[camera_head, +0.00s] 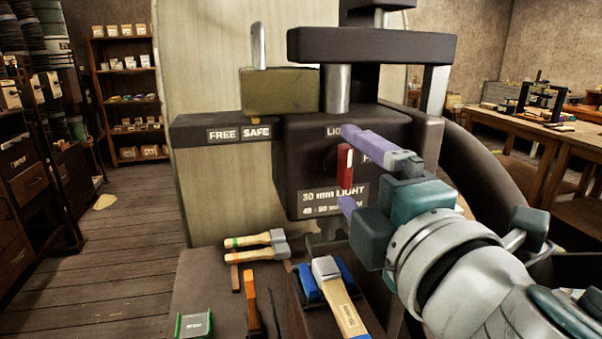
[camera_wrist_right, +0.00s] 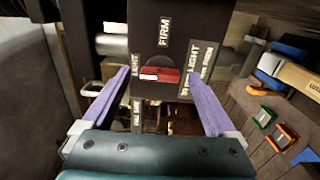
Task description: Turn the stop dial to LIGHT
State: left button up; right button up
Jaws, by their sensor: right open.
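The stop dial is a red bar knob (camera_head: 345,166) on the dark front of the press. It stands upright in the head view, below the partly hidden LIGHT label (camera_head: 333,131). In the right wrist view the red bar (camera_wrist_right: 162,74) lies crosswise, its pale end toward the side with the LIGHT label. The FIRM label (camera_wrist_right: 164,31) is off to its side. My right gripper (camera_head: 347,168) is open, its purple fingers on either side of the knob. Contact cannot be told. My left gripper is not in view.
A plate reading 30 mm LIGHT (camera_head: 333,197) is below the dial. FREE and SAFE labels (camera_head: 239,134) are at left. Wooden-handled tools (camera_head: 255,240) and a mallet-like tool (camera_head: 340,295) lie on the bench below. The press's upper bar (camera_head: 370,46) overhangs the dial.

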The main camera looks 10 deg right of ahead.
jog(key=s+b, duration=0.2)
jog(key=s, duration=0.8)
jog(key=shift+d+b, duration=0.2)
jog(key=shift+b, duration=0.15)
